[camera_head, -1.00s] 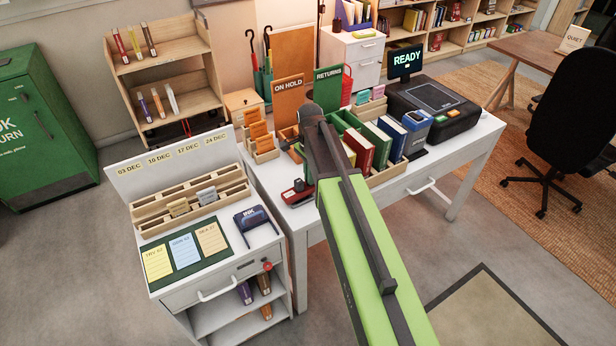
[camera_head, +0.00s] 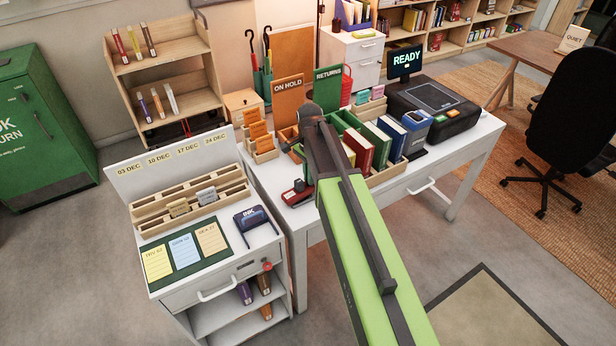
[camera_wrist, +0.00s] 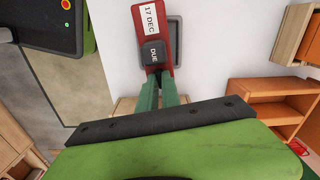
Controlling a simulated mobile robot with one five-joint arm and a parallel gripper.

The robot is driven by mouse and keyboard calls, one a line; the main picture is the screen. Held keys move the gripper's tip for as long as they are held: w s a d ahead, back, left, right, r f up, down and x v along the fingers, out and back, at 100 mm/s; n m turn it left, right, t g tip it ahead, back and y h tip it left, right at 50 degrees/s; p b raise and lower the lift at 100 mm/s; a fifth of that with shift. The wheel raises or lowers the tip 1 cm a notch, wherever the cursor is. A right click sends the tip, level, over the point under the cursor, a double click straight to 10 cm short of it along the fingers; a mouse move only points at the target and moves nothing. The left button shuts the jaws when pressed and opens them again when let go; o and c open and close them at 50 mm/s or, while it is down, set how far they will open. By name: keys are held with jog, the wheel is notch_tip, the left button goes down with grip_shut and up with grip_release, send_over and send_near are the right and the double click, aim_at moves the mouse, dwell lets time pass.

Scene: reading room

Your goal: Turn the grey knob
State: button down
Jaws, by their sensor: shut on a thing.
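A red date stamp (camera_wrist: 138,22) lies on the white desk, with a white window reading 17 DEC and a dark grey block (camera_wrist: 153,52) marked DUE. In the head view the red stamp (camera_head: 297,194) is at the desk's left end, beside my arm. My gripper (camera_wrist: 157,80) points at the stamp, and its green fingers are shut at the near end of the DUE block. The grey knob is mostly hidden between the fingertips, so its angle cannot be told. In the head view my arm covers the fingers.
A grey tray (camera_wrist: 175,40) sits beside the stamp. Bare desk surrounds the stamp's left side.

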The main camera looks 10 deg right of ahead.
dwell(0.7)
jog(key=c, duration=1.5)
grip_release()
jog(key=shift+c, duration=0.2)
notch_tip(320, 180, up, 17)
jog(key=p, duration=1.7)
jog(key=shift+r, duration=0.2)
